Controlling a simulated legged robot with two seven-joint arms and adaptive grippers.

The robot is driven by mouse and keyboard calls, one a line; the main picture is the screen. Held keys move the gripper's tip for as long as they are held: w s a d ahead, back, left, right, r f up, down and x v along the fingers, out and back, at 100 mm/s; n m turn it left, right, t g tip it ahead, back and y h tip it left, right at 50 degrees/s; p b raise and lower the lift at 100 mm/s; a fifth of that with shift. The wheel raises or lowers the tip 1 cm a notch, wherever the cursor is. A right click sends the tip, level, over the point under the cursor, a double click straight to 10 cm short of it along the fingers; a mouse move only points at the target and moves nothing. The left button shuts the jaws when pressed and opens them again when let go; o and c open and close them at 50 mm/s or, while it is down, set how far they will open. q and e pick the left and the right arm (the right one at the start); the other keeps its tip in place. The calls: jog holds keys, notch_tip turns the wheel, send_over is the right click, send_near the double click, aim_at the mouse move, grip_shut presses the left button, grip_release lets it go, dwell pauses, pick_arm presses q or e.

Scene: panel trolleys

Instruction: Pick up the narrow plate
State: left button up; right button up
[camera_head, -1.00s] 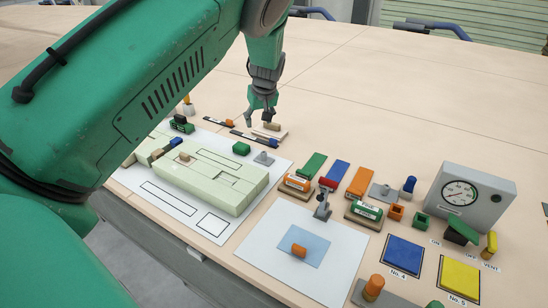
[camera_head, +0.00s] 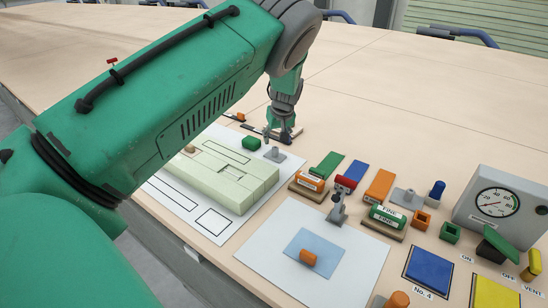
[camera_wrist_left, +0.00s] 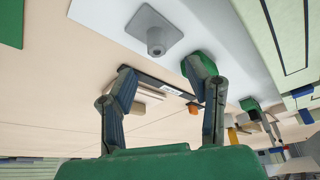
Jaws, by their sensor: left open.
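My left gripper (camera_head: 277,134) is open and low over the table beside the green block. In the left wrist view its two fingers (camera_wrist_left: 161,72) stand apart with nothing held between them. Beyond and between them lie a dark narrow strip with a white label (camera_wrist_left: 170,87) and a pale narrow plate (camera_wrist_left: 150,93), with another pale piece close by. I cannot tell surely which is the narrow plate. In the head view the gripper and arm mostly hide these. I cannot tell whether the fingertips touch anything. My right gripper is out of view.
A green block (camera_head: 252,143) and grey flanged post (camera_head: 275,155) stand close to the gripper. Pale green blocks (camera_head: 235,180) sit on a white sheet. Coloured plates (camera_head: 355,174), a clamp stand (camera_head: 338,208) and a gauge box (camera_head: 500,205) are at right. The table behind is clear.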

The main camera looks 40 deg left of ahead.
aim_at(276, 148)
pick_arm(q)
jog(key=shift+w+a+f, duration=0.15)
jog(key=shift+w+f, duration=0.05)
jog(key=shift+f, duration=0.45)
jog(key=shift+w+d+f, duration=0.1)
jog(key=shift+d+f, duration=0.1)
jog(key=shift+d, duration=0.1)
jog(key=shift+f, duration=0.35)
jog(key=b+x, duration=0.1)
jog(key=x, duration=0.3)
jog(key=shift+a+f, duration=0.1)
jog(key=shift+a, duration=0.05)
jog(key=shift+a+f, duration=0.1)
jog(key=shift+a, duration=0.3)
jog(key=shift+d, duration=0.25)
grip_shut()
jog(key=shift+d+r, duration=0.3)
jog(key=shift+d, duration=0.1)
jog(key=shift+a+r, duration=0.1)
jog(key=shift+r, duration=0.25)
notch_tip(276, 148, up, 9)
jog(key=shift+a+f+p, duration=0.1)
jog(key=shift+f+p, duration=0.15)
jog(key=shift+p, duration=0.35)
jog(key=shift+r, duration=0.4)
